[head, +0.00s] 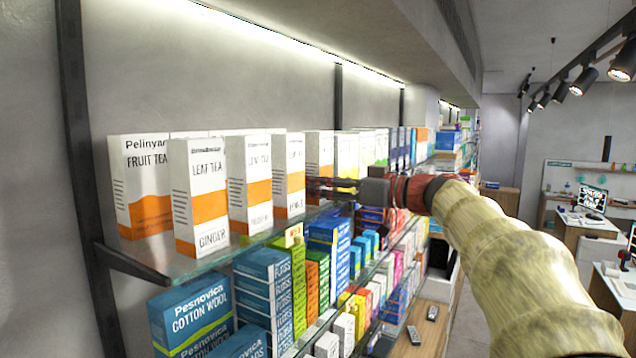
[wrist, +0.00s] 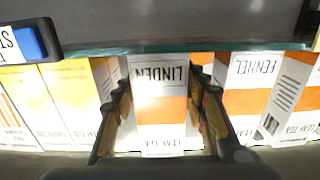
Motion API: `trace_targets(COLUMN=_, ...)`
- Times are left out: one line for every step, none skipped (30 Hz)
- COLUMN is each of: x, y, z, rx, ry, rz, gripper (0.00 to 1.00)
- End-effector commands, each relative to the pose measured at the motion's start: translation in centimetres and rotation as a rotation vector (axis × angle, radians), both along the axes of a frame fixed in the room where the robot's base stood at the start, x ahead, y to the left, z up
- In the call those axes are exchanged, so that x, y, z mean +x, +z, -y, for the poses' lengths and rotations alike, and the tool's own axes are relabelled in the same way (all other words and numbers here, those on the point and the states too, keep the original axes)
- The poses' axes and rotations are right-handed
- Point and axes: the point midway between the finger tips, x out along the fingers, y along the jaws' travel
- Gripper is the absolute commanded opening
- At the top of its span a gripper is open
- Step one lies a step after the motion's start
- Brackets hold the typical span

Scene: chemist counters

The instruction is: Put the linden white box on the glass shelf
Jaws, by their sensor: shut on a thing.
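The linden white box (wrist: 160,105) shows upside down in the middle of the wrist view, white with an orange band. My gripper (wrist: 163,115) has a finger on each side of it and is shut on it. The base of the box is close to the front edge of the glass shelf (wrist: 130,47); I cannot tell whether it rests on the glass. In the head view my gripper (head: 335,187) reaches into the row of tea boxes on the glass shelf (head: 215,254), and its fingers partly hide the boxes there.
A fennel tea box (wrist: 245,100) stands on one side of the linden box and yellow boxes (wrist: 70,90) on the other, with narrow gaps. A ginger tea box (head: 200,205) stands farther left. A lower shelf holds cotton wool (head: 190,315) and other packs. The aisle at right is open.

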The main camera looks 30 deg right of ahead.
Motion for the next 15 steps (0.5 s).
trace_targets(x=-0.02, y=0.11, z=-0.02, rx=0.000, ry=0.000, rz=0.001, gripper=0.15)
trace_targets(x=-0.02, y=0.11, z=-0.02, rx=0.000, ry=0.000, rz=0.001, gripper=0.15)
trace_targets(x=-0.02, y=0.11, z=-0.02, rx=0.000, ry=0.000, rz=0.001, gripper=0.15)
trace_targets(x=-0.02, y=0.12, z=-0.02, rx=0.000, ry=0.000, rz=0.001, gripper=0.15)
trace_targets(x=-0.02, y=0.11, z=-0.02, rx=0.000, ry=0.000, rz=0.001, gripper=0.15)
trace_targets(x=-0.02, y=0.06, z=-0.02, rx=0.000, ry=0.000, rz=0.001, gripper=0.15)
trace_targets(x=-0.02, y=-0.01, z=-0.02, rx=0.000, ry=0.000, rz=0.001, gripper=0.15)
trace_targets(x=-0.02, y=-0.10, z=-0.01, rx=0.001, ry=0.000, rz=0.001, gripper=0.15)
trace_targets(x=-0.03, y=-0.21, z=-0.02, rx=0.001, ry=0.000, rz=0.001, gripper=0.15)
trace_targets(x=-0.02, y=-0.19, z=-0.01, rx=0.000, ry=0.000, rz=0.000, gripper=0.45)
trace_targets(x=-0.02, y=-0.18, z=-0.01, rx=-0.001, ry=0.000, rz=0.001, gripper=0.46)
trace_targets(x=-0.01, y=-0.18, z=-0.02, rx=0.000, ry=0.000, rz=0.000, gripper=0.49)
trace_targets(x=-0.01, y=-0.18, z=-0.02, rx=-0.001, ry=0.000, rz=0.001, gripper=0.50)
trace_targets(x=-0.01, y=-0.18, z=-0.02, rx=0.000, ry=0.000, rz=0.000, gripper=0.52)
trace_targets(x=-0.01, y=-0.17, z=-0.02, rx=0.000, ry=0.000, rz=0.000, gripper=0.54)
